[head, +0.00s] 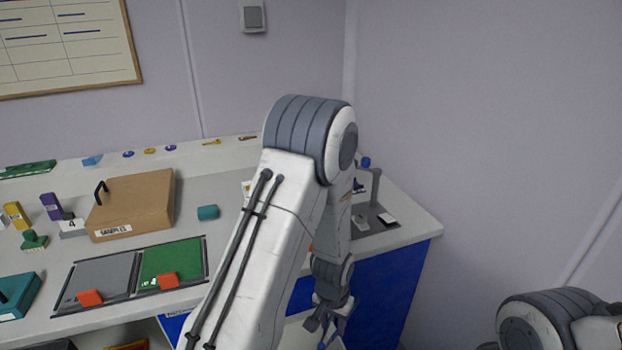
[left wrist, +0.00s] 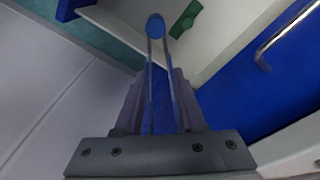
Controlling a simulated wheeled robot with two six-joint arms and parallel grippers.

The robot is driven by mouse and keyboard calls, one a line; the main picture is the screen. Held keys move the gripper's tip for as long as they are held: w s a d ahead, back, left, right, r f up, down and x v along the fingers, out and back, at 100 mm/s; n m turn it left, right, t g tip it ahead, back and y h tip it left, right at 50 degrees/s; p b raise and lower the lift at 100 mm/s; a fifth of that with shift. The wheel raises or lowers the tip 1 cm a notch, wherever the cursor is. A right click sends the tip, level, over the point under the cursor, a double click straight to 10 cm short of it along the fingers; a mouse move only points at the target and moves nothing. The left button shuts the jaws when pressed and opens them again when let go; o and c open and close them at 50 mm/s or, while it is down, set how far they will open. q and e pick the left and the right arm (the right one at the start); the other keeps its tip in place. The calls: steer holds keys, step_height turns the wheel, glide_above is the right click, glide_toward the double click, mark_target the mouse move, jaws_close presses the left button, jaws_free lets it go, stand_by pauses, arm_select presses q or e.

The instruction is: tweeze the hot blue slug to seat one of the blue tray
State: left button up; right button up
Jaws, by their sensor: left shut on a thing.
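My left gripper (head: 332,318) hangs low in front of the blue cabinet face in the head view. In the left wrist view its jaws (left wrist: 157,105) are shut on slim blue-grey tweezers (left wrist: 150,75). A rounded blue end (left wrist: 156,25) shows at the far end of the tweezers' two arms. I cannot tell whether it is the blue slug or part of the tweezers. No blue tray with seats can be made out; my left arm hides part of the bench. My right gripper is out of view; only part of that arm shows at lower right.
The bench carries a brown samples box (head: 135,205), a grey mat (head: 98,275), a green mat (head: 172,258) and a teal cylinder (head: 208,212). A small stand (head: 374,192) is at the back right. A cabinet handle (left wrist: 262,60) and a green piece (left wrist: 185,18) show in the left wrist view.

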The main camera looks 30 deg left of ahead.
arm_select(q)
steer(key=shift+a+r, duration=0.1)
steer(key=shift+a, duration=0.15)
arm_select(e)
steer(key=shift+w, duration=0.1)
